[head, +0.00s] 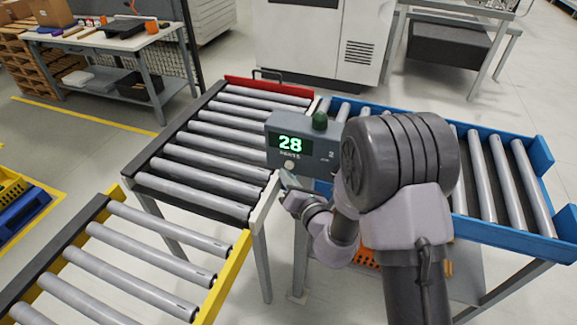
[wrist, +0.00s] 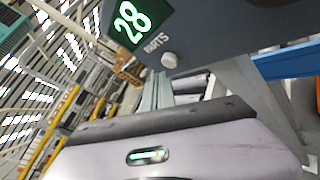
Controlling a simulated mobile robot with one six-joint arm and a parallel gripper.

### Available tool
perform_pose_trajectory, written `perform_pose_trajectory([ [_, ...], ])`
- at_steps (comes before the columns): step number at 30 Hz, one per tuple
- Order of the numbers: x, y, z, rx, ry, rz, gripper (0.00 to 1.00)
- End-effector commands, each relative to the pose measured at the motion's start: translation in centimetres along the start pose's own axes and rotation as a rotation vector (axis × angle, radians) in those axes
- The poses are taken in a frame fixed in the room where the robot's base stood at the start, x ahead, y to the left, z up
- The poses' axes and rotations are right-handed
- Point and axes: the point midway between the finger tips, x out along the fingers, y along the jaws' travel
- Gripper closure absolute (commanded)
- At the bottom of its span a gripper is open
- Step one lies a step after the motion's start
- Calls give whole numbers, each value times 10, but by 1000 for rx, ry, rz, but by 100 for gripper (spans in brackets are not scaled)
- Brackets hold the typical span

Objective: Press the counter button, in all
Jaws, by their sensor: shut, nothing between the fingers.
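The counter (head: 303,149) is a grey box whose green display reads 28, with "PARTS" printed below. Its round whitish button (head: 289,165) is on the lower front face. In the wrist view the counter's dark face (wrist: 215,32) fills the top, tilted, and the button (wrist: 169,60) shows beside the lettering. My gripper (head: 286,181) is shut and empty, just below the button in the head view.
A green knob (head: 320,121) tops the counter. A roller conveyor with a red end (head: 268,86) lies left, a blue-framed one (head: 500,241) right, and a yellow-railed one (head: 222,278) at front left. My arm covers part of the counter's right side.

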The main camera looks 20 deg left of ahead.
Motion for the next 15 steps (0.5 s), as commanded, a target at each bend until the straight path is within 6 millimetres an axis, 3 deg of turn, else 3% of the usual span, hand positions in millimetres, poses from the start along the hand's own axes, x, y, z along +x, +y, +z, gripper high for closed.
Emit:
perform_pose_trajectory([
  [15,5,-4,4,0,0,0,100],
])
